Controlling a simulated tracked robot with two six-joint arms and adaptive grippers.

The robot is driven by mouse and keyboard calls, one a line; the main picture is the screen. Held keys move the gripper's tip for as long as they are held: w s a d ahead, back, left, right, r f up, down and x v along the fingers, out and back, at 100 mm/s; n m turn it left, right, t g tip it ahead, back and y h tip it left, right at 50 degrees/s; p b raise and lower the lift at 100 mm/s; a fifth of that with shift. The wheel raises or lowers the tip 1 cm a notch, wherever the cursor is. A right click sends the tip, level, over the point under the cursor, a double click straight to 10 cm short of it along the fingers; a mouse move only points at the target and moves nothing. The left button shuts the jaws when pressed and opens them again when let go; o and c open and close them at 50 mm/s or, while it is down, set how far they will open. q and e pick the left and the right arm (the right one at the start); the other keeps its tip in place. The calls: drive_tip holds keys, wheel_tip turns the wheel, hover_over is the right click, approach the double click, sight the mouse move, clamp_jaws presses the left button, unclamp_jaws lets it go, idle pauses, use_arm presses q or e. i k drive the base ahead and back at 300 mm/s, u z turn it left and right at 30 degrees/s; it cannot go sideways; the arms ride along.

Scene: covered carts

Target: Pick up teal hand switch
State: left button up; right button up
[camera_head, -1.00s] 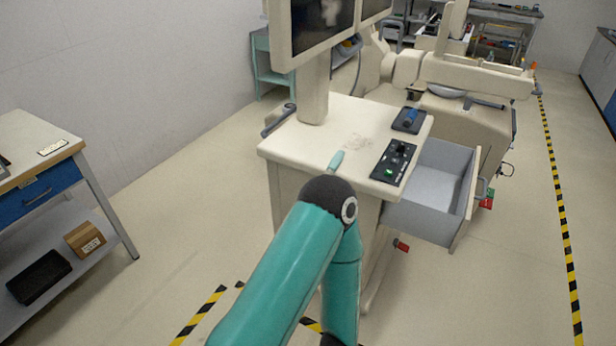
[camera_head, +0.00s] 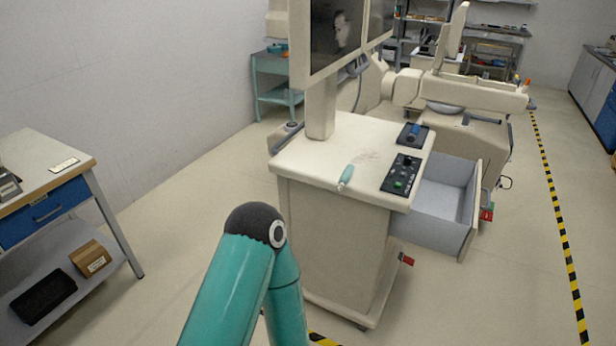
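The teal hand switch (camera_head: 346,175) lies on the cream top of the cart (camera_head: 315,158), near its front edge and left of the black control panel. It is small, and its finer details cannot be made out. One of my teal arms rises from the bottom of the view, in front of and left of the cart, with its bent dark joint below the level of the cart top. No gripper shows at the end of this arm, and my other gripper is out of the picture too. Nothing touches the hand switch.
A control panel (camera_head: 402,175) and a blue-handled device (camera_head: 413,133) sit on the cart top. A monitor (camera_head: 338,35) stands at its back left. A grey drawer (camera_head: 445,205) sticks out open on the right. A blue-drawer table (camera_head: 45,178) stands at left.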

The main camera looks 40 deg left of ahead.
sight(345, 177)
drive_tip(key=z, duration=1.7)
drive_tip(key=i, duration=0.1)
drive_tip(key=u, duration=3.2)
drive_tip(key=i, duration=1.1)
drive_tip(key=z, duration=0.25)
